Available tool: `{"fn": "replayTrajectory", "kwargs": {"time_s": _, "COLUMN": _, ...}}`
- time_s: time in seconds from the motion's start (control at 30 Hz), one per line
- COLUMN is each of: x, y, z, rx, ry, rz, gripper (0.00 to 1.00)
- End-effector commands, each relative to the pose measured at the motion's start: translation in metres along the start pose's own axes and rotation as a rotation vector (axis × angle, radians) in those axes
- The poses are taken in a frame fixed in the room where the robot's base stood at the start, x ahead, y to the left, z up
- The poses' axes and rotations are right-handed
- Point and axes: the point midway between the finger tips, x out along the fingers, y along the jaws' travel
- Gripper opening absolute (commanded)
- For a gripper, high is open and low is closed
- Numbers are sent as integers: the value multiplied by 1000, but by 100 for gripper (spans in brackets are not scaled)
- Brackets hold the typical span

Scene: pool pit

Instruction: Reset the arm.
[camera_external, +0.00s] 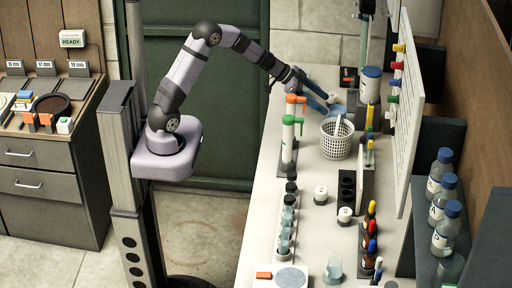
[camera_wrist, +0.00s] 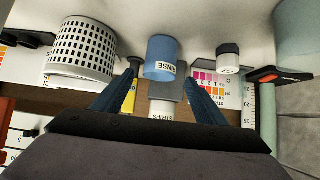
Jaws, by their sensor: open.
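My arm reaches from its base at the left over the bench. My gripper (camera_external: 325,104) is beside the white perforated basket at the back of the bench. In the wrist view my gripper (camera_wrist: 160,80) has its two dark blue fingers spread apart, with nothing held between them. A blue cup labelled RINSE (camera_wrist: 161,56) shows beyond the fingertips, in line with the gap. I cannot tell its exact distance from the fingers.
The white perforated basket (camera_external: 336,140) stands close to my gripper; it also shows in the wrist view (camera_wrist: 83,48). Dropper bottles (camera_external: 369,225) and large blue-capped bottles (camera_external: 447,228) line the right.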

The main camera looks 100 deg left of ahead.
Motion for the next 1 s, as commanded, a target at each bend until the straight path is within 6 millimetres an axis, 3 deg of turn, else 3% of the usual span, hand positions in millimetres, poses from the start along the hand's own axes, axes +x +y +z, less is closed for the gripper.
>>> {"fn": "replayTrajectory", "kwargs": {"time_s": 0.47, "x": -1, "y": 0, "z": -1, "rx": 1, "ry": 1, "rz": -3, "gripper": 66}}
{"fn": "replayTrajectory", "kwargs": {"time_s": 0.67, "x": -7, "y": -11, "z": -18, "rx": 43, "ry": 0, "rz": -106, "gripper": 66}}
{"fn": "replayTrajectory", "kwargs": {"time_s": 0.87, "x": -36, "y": -32, "z": -46, "rx": 114, "ry": -61, "rz": -355, "gripper": 66}}
{"fn": "replayTrajectory", "kwargs": {"time_s": 1.0, "x": -74, "y": -35, "z": -47, "rx": 139, "ry": -190, "rz": -525, "gripper": 66}}
